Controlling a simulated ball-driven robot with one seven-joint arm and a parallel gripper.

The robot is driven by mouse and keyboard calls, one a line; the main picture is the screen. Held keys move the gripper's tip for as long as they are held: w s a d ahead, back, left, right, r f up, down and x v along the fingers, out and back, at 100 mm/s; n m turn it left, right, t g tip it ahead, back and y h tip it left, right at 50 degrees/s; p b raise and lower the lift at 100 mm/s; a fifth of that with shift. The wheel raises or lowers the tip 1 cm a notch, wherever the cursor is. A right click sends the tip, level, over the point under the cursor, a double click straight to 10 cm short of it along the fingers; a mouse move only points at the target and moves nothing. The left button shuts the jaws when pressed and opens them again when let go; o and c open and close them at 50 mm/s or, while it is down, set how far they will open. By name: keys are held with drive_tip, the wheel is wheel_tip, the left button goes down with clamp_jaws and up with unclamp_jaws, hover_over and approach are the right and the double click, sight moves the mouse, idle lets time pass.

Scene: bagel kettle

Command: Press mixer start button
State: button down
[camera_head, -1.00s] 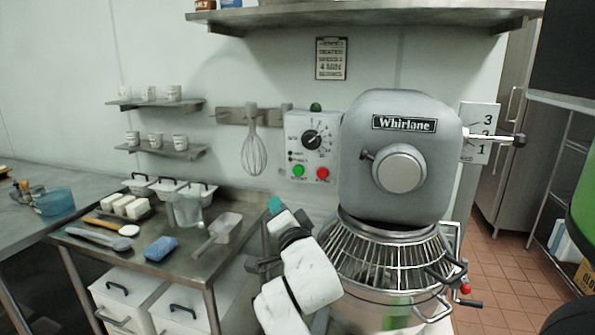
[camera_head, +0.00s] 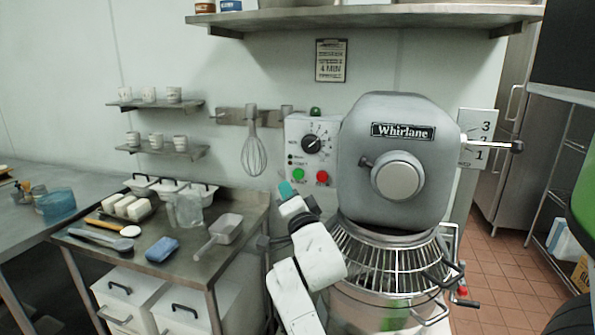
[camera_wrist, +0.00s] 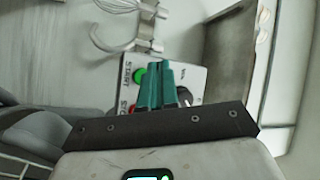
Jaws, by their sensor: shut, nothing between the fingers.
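The grey mixer (camera_head: 388,115) stands right of centre in the head view, with a wire guard (camera_head: 385,256) over its bowl. Its white control panel (camera_head: 297,127) on the left carries a dial (camera_head: 311,145), a green button (camera_head: 298,174) and a red button (camera_head: 322,177). My gripper (camera_head: 286,189) is shut and empty, its teal fingertips just below and left of the green button in the picture. In the wrist view, the teal fingers (camera_wrist: 158,72) overlap the panel. The green button (camera_wrist: 139,76), labelled START, shows beside them; contact cannot be told.
A whisk (camera_head: 254,155) hangs on the wall rack left of the panel. A steel table (camera_head: 190,262) at left holds a scoop (camera_head: 222,232), a blue sponge (camera_head: 162,249) and tubs. The mixer's speed lever (camera_head: 500,145) sticks out to the right.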

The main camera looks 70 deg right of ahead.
sight(298, 174)
drive_tip(key=shift+w+d+p, duration=0.2)
drive_tip(key=shift+d+p, duration=0.5)
drive_tip(key=shift+d, duration=1.8)
drive_tip(key=shift+d, duration=0.15)
drive_tip(key=shift+d, duration=0.25)
